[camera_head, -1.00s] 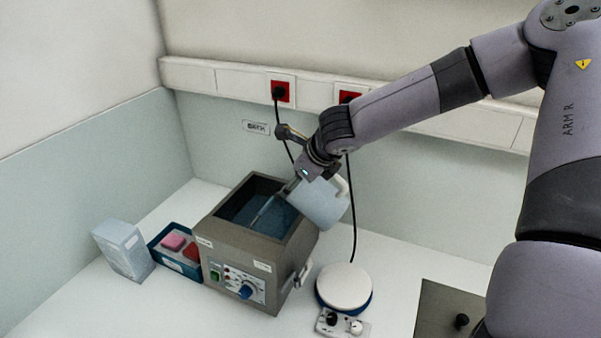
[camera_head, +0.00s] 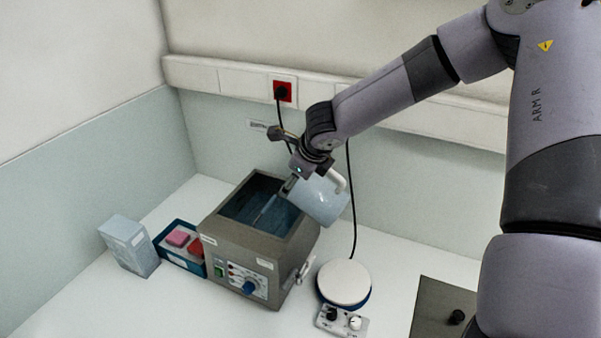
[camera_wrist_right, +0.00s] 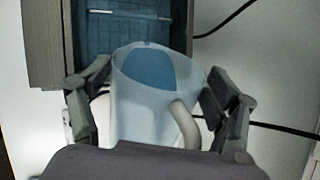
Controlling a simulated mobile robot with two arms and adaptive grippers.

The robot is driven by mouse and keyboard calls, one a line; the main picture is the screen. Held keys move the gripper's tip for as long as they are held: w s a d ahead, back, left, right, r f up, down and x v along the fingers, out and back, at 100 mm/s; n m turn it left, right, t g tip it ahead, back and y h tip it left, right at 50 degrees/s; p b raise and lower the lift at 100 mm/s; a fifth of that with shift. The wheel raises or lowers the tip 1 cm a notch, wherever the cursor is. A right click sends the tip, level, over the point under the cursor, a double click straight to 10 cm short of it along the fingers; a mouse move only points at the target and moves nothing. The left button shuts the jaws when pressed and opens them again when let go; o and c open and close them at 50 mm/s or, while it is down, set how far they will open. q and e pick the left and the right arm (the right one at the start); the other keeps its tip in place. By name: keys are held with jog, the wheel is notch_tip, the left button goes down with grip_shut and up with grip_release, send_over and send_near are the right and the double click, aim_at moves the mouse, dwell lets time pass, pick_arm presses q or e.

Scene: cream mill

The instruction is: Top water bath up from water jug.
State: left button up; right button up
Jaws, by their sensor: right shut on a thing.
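The water bath (camera_head: 240,250) is a grey-brown box with an open top and a control panel on its front. Blue water (camera_head: 255,208) and a thin rod show inside it. The pale, translucent water jug (camera_head: 321,202) is tilted toward the bath at its back right rim. My right gripper (camera_head: 298,182) is shut on the jug above that rim. In the right wrist view its fingers (camera_wrist_right: 158,100) flank the jug, with blue water inside it and its white handle (camera_wrist_right: 184,125) toward me. A falling stream cannot be made out. My left gripper is not in view.
A round white-topped device (camera_head: 344,283) stands right of the bath, with a small control box before it. A blue tray (camera_head: 181,262) with pink and red items and a pale carton (camera_head: 128,246) stand left. A black cable (camera_head: 352,220) hangs behind.

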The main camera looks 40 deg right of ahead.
jog(key=shift+w+a+r, duration=0.1)
jog(key=shift+w+r, duration=0.1)
jog(key=shift+w+f, duration=0.1)
jog(key=shift+w+a+g+h, duration=0.25)
jog(key=shift+w+g+h, duration=0.2)
jog(key=shift+g, duration=0.25)
jog(key=shift+s, duration=0.1)
dwell(3.7)
